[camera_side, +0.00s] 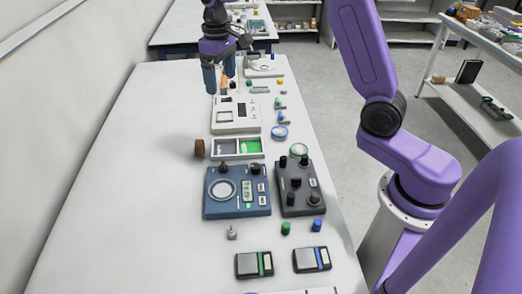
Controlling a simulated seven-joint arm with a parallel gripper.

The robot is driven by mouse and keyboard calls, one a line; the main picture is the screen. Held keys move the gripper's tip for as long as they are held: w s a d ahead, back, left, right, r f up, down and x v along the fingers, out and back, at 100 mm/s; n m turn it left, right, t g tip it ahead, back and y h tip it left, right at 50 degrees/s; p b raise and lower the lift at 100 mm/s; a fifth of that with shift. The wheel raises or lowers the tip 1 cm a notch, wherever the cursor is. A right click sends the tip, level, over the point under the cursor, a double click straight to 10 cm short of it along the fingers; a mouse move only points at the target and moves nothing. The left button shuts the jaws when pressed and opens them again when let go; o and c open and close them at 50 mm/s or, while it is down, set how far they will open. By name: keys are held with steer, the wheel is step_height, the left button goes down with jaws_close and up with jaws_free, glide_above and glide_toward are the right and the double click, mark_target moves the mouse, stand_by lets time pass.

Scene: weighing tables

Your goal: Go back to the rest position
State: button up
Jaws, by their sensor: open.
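My gripper (220,78) hangs at the top of the side view, over the far part of the long white table (120,170). It has two blue fingers pointing down, with a gap between them. It is open, and I see nothing held in it. It appears above or near a white device with a dark window (236,126); the exact height is hard to tell. Small items behind the fingers are partly hidden.
A blue scale (236,205) and a dark knobbed box (296,205) stand mid-table. Two small scales (254,264) lie nearer. The table's left side is clear.

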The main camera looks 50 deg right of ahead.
steer(key=s+a+r+n, duration=0.1)
steer(key=s+a+n, duration=0.15)
steer(key=s, duration=0.55)
steer(key=s+a+n, duration=0.2)
steer(key=s+a, duration=0.2)
steer(key=s, duration=0.5)
steer(key=s+d+f+n, duration=0.1)
steer(key=s+d+n, duration=0.1)
steer(key=s, duration=0.8)
steer(key=s+d+f+n, duration=0.1)
steer(key=s+d+n, duration=0.2)
steer(key=s, duration=0.7)
steer(key=shift+d+f, duration=0.2)
steer(key=shift+f, duration=0.15)
steer(key=shift+w, duration=0.1)
steer(key=shift+c, duration=0.3)
steer(key=c, duration=0.6)
steer(key=shift+c, duration=0.2)
